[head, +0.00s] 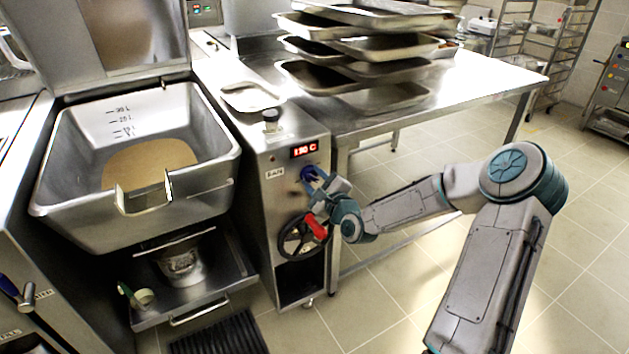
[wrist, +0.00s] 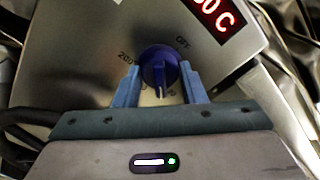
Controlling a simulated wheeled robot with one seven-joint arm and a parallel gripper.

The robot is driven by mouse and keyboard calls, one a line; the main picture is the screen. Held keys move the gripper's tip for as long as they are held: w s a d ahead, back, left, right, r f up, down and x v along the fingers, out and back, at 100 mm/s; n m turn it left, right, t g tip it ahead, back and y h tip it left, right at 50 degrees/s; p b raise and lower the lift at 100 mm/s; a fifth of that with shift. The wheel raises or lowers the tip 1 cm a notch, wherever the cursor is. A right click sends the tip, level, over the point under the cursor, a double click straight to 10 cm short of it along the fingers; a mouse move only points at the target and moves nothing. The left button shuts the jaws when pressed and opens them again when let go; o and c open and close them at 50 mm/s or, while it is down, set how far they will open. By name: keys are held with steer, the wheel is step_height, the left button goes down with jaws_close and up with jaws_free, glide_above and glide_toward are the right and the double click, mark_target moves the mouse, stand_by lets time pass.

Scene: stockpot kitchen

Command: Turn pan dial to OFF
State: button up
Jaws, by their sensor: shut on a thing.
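The pan dial (wrist: 158,68) is a dark blue round knob on the steel front panel (wrist: 90,45). In the wrist view its pointer ridge points down toward my gripper, away from the OFF mark, which is printed at its upper right; a "200" mark is at its left. My gripper (wrist: 160,88) has its blue fingers on both sides of the dial and is shut on it. In the head view the dial (head: 307,173) sits below the red display (head: 304,149), which reads about 190 C, with my gripper (head: 314,182) at it.
The tilting pan (head: 75,200) stands to the left with brown contents. A steel table (head: 490,75) with stacked trays (head: 385,45) stands behind.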

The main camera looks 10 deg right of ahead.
steer(key=n, duration=0.3)
steer(key=shift+n+b, duration=0.35)
steer(key=shift+n, duration=0.05)
steer(key=n+b, duration=0.1)
steer(key=n, duration=0.2)
steer(key=shift+a+f+n, duration=0.1)
steer(key=shift+n, duration=0.2)
steer(key=n+b, duration=0.1)
steer(key=n, duration=0.2)
steer(key=shift+n+b, duration=0.4)
steer(key=n+b, duration=0.2)
steer(key=n, duration=0.1)
steer(key=shift+f+n, duration=0.1)
steer(key=shift+n, duration=0.2)
steer(key=n+b, duration=0.5)
steer(key=n, duration=0.1)
steer(key=n+b, duration=0.2)
steer(key=n, duration=0.1)
steer(key=shift+n+b, duration=0.3)
steer(key=shift+b, duration=0.05)
steer(key=shift+n+b, duration=0.85)
steer(key=shift+n, duration=0.15)
